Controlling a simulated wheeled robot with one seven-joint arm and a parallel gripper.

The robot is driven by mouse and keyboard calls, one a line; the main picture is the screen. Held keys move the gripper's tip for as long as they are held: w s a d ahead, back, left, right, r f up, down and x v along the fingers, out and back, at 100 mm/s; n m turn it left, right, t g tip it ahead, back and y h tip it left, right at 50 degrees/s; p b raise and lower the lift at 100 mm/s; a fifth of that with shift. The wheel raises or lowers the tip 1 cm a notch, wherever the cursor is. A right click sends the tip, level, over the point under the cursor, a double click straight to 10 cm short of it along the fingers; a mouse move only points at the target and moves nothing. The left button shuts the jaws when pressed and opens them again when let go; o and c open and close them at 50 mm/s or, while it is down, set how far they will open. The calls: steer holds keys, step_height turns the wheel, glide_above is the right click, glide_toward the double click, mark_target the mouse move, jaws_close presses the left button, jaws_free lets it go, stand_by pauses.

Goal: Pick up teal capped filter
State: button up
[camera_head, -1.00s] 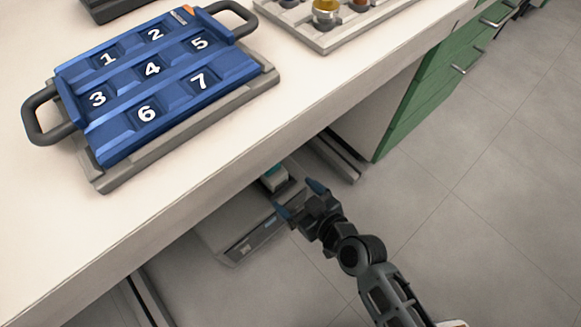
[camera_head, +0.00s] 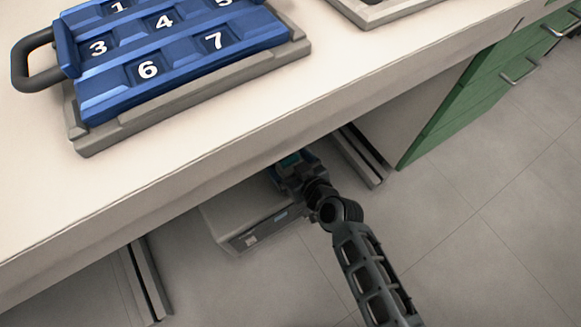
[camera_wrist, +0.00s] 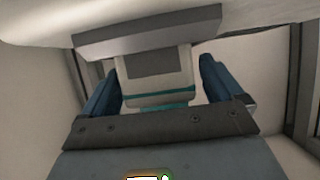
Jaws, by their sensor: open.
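The teal capped filter shows in the wrist view as a pale block with a grey face and a teal band (camera_wrist: 160,92). It lies between the two blue fingers of my gripper (camera_wrist: 160,80), which are open, one on each side of it. I cannot tell whether either finger touches it. In the head view my gripper (camera_head: 286,170) is under the bench overhang, over the back right of a low grey box.
The low grey box (camera_head: 245,240) stands on the floor beneath the pale bench (camera_head: 200,160). Metal rails (camera_head: 150,285) run on either side of it. A blue numbered rack (camera_head: 185,68) sits on the bench. Green drawers (camera_head: 470,105) are at right. The floor in front is clear.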

steer(key=c, duration=1.1)
steer(key=shift+r, duration=0.2)
